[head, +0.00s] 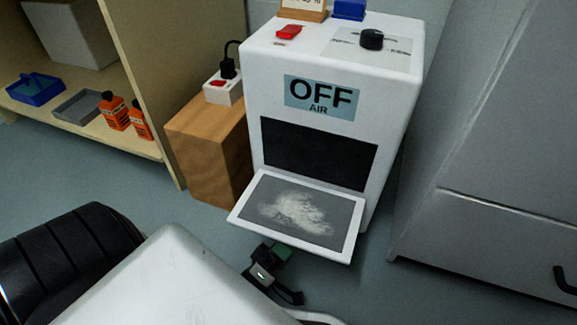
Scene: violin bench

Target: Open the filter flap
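The filter flap (297,211) is on the front of the white air unit (405,100). It is tilted down and outward, with its white frame and grey mesh facing up. A pale dusty patch lies on the mesh. Above it the dark rectangular opening (318,154) is uncovered. A black gripper, which I take as my left (274,272) from the arm at lower left, is just below the flap's near edge. I cannot tell whether it touches the flap or whether its fingers are apart. My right gripper is not in view.
A wooden block (208,145) with a power socket (223,89) stands left of the unit. A shelf (85,127) at left holds a blue tray, a grey tray and orange bottles. A grey cabinet (490,140) is at right. A red switch (288,32) and black knob (371,39) top the unit.

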